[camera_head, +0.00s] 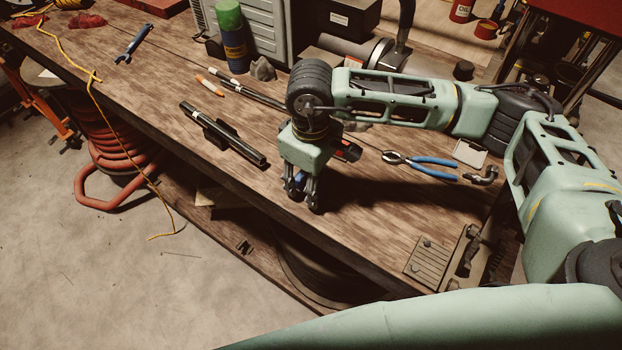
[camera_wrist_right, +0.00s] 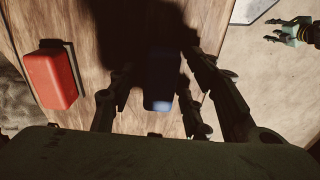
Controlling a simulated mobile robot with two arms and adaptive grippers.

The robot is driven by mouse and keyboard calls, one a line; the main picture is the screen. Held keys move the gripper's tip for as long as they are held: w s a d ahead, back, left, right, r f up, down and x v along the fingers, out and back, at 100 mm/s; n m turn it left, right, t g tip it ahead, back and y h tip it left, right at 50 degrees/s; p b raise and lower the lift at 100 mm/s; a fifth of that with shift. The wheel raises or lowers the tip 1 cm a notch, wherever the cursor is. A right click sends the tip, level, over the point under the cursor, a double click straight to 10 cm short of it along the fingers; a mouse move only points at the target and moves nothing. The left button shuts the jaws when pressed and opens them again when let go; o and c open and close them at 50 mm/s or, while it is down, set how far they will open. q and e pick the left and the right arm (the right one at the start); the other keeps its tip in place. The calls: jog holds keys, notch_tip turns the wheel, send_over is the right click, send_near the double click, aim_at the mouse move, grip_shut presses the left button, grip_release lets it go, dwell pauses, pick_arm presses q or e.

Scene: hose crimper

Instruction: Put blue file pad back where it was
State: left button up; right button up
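The blue file pad (camera_wrist_right: 160,85) lies on the wooden bench in the right wrist view, in shadow. In the head view, only a small bit of blue shows between the fingers. My right gripper (camera_head: 301,198) points down at the bench's front edge. Its fingers stand open on both sides of the pad, with a visible gap on the pad's left. What looks like my left gripper (camera_wrist_right: 284,32) shows small at the upper right of the wrist view, away from the bench, its fingers apart.
A red block (camera_wrist_right: 50,78) lies left of the pad in the wrist view. On the bench (camera_head: 165,85) are a black tool (camera_head: 222,132), blue-handled pliers (camera_head: 435,162), a blue-green can (camera_head: 232,35) and a metal plate (camera_head: 427,262). An orange coiled hose (camera_head: 112,165) stands below.

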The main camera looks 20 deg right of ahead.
jog(key=shift+r, duration=0.1)
jog(key=shift+r+p, duration=0.2)
jog(key=shift+p, duration=0.25)
notch_tip(320, 180, up, 12)
jog(key=b, duration=0.4)
jog(key=shift+f, duration=0.15)
